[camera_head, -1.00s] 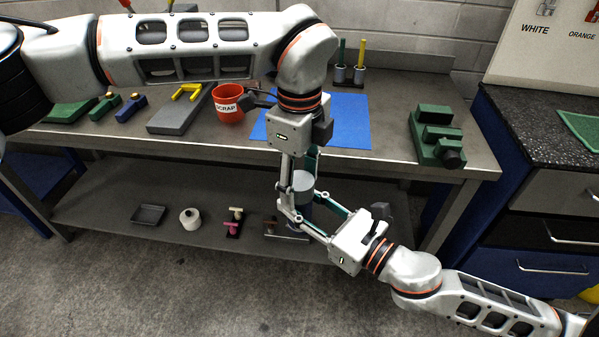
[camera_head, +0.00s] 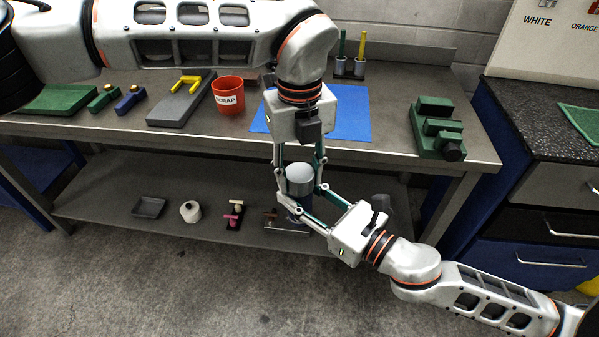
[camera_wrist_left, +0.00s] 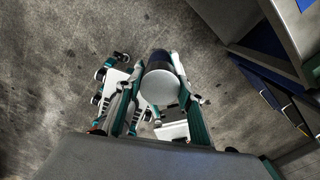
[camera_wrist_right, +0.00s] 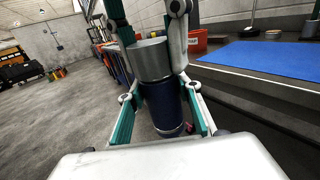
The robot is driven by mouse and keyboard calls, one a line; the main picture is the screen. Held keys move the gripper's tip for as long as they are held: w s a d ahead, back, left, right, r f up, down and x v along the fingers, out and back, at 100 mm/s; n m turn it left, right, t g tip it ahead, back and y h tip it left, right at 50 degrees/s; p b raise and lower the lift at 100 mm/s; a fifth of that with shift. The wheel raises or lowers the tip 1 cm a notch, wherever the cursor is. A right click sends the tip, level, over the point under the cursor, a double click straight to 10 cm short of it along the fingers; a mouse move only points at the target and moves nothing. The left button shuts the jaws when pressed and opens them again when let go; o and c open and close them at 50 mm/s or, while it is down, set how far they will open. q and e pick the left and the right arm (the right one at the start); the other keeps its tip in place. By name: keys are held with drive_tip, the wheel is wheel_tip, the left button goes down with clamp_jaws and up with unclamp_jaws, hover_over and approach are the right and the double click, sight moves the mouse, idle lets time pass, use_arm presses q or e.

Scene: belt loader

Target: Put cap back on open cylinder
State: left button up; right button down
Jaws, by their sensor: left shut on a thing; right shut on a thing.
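A dark blue cylinder (camera_head: 298,208) is upright in front of the bench; it also shows in the right wrist view (camera_wrist_right: 163,106). A grey cap (camera_head: 299,172) sits squarely on its top end, with no clear gap in the right wrist view (camera_wrist_right: 150,60). The left wrist view looks down on the cap's round face (camera_wrist_left: 159,87). My left gripper (camera_head: 300,180) comes from above and is shut on the cap. My right gripper (camera_head: 302,200) comes from the lower right and is shut around the cylinder body. Whether the threads are engaged is hidden.
Behind stands a bench with a blue mat (camera_head: 350,112), a red scrap cup (camera_head: 228,97) and a green vise (camera_head: 438,128). The lower shelf (camera_head: 110,200) holds a dark tray (camera_head: 150,207) and a white spool (camera_head: 190,211). The floor in front is clear.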

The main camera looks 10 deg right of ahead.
use_arm(q)
drive_tip(key=m, duration=2.4)
drive_tip(key=o, duration=1.3)
wheel_tip(320, 180, up, 12)
